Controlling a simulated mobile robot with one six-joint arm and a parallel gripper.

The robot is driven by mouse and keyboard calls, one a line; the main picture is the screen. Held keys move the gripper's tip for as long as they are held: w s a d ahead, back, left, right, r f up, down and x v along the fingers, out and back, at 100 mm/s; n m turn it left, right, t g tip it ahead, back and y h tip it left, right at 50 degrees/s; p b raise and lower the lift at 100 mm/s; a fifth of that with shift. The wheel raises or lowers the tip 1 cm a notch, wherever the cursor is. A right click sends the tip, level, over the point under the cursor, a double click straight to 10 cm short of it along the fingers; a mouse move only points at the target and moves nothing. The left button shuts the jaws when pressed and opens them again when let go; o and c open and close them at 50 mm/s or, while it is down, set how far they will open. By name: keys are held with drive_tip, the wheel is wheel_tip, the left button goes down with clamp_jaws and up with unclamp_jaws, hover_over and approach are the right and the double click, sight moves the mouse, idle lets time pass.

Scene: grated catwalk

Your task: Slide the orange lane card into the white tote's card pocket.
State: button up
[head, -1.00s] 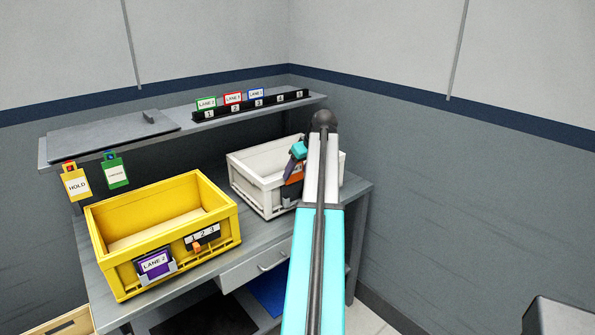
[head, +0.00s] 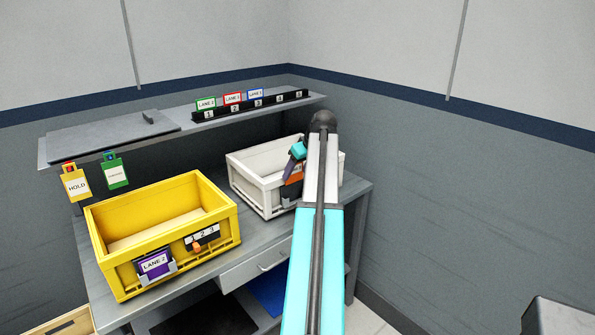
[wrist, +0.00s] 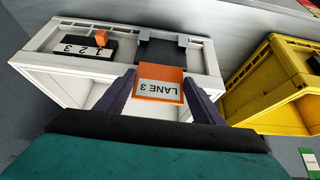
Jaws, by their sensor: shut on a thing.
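The orange lane card (wrist: 160,84), marked LANE 3, is gripped by its sides between the two dark fingers of my gripper (wrist: 160,90) in the wrist view. The white tote (head: 258,182) stands on the bench at the back right. Its dark card pocket (wrist: 160,52) is on its front wall, beside a 1 2 3 strip with an orange marker (wrist: 101,37). The card overlaps the pocket's edge in the wrist view; I cannot tell whether it has entered. In the head view, my gripper (head: 296,165) is at the tote's front, partly hidden by my arm.
A yellow tote (head: 165,225) with a purple LANE 2 card (head: 155,264) stands left of the white tote. A shelf behind has a black rack (head: 250,105) with several numbered slots and lane cards. HOLD (head: 76,186) and green (head: 115,173) tags hang from the shelf.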

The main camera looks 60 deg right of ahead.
drive_tip(key=shift+f, duration=0.3)
idle(0.4)
drive_tip(key=o, duration=1.6)
drive_tip(key=shift+r, duration=0.15)
wheel_tip(320, 180, up, 8)
drive_tip(key=p, duration=0.4)
idle(0.8)
